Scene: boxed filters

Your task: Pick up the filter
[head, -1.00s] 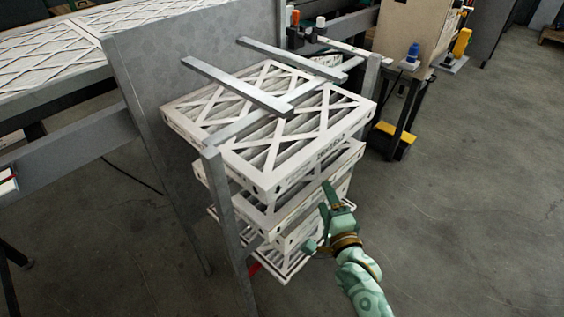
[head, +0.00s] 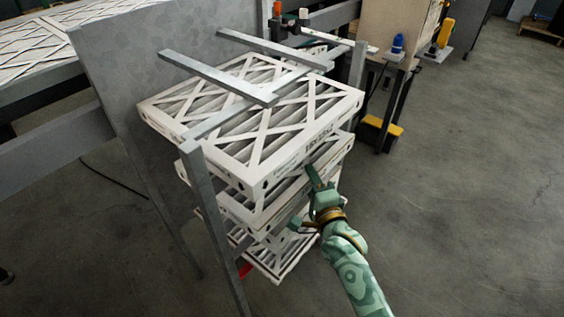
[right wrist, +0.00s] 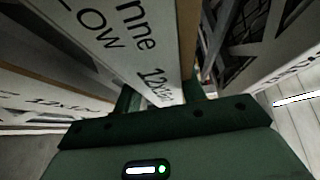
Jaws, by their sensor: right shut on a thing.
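A stack of white-framed pleated filters stands in a grey metal rack. The top filter (head: 250,115) lies flat under the rack's upper bars. My right gripper (head: 304,200) is at the stack's front right side, below the top filter. It is shut on the edge of a lower filter (head: 268,212), with one finger above the edge and one below. In the right wrist view, this filter's printed edge (right wrist: 135,45) sits between the fingers, close to the green palm (right wrist: 170,140). The filter is still within the stack. My left gripper is not in view.
Metal bars (head: 215,78) cross above the stack, and a rack post (head: 215,225) stands at its front left. A grey panel (head: 130,65) is behind it. A stand with a yellow part (head: 383,125) is at the back right. The floor (head: 460,200) at right is clear.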

